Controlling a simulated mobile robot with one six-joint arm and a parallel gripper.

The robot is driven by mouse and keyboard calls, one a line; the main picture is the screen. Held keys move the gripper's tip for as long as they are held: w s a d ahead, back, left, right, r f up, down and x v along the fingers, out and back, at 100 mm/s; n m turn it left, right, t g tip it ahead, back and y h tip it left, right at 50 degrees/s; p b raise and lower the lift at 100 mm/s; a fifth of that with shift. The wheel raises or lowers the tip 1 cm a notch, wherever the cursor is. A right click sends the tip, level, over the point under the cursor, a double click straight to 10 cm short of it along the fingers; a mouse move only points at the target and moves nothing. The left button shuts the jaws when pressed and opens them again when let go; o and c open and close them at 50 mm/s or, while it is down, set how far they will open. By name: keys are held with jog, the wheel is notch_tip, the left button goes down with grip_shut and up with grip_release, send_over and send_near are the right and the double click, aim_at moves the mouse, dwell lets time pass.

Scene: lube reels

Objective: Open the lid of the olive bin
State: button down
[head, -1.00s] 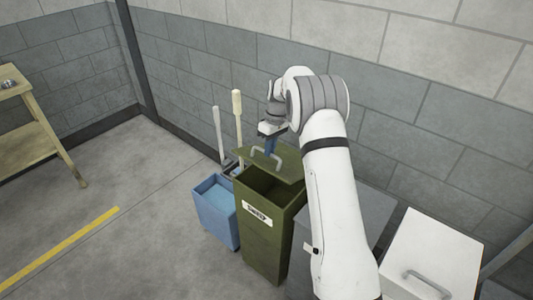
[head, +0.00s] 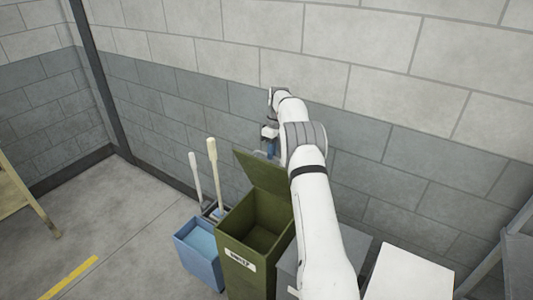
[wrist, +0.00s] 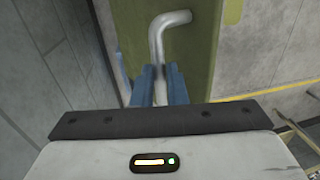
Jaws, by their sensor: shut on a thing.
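The olive bin (head: 236,276) stands against the wall with a white label on its front. Its lid (head: 262,172) is tilted up steeply at the back, and the bin's dark inside shows. My gripper (head: 271,150) is behind the raised lid, partly hidden by it. In the wrist view my gripper's blue fingers (wrist: 160,88) are shut on the lid's grey bent handle (wrist: 165,30). The olive lid (wrist: 200,60) fills the middle of that view behind the handle.
A blue bucket (head: 199,258) with mop handles (head: 213,175) stands left of the bin. A grey bin (head: 352,245) and a white bin (head: 410,275) stand to the right. The block wall (head: 390,150) is close behind my arm. Open floor lies to the left.

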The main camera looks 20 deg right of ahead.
jog(key=shift+w+d+f+p, duration=0.3)
jog(key=shift+d+f, duration=0.2)
jog(key=shift+f, duration=0.15)
jog(key=c, duration=1.8)
grip_release()
jog(key=shift+w+d+f, duration=0.1)
jog(key=shift+w, duration=0.05)
jog(key=shift+o, duration=1)
jog(key=shift+w+f, duration=0.1)
jog(key=shift+w, duration=0.15)
jog(key=shift+o, duration=0.6)
jog(key=shift+s+r, duration=0.2)
jog(key=shift+r, duration=0.15)
jog(key=shift+w, duration=0.1)
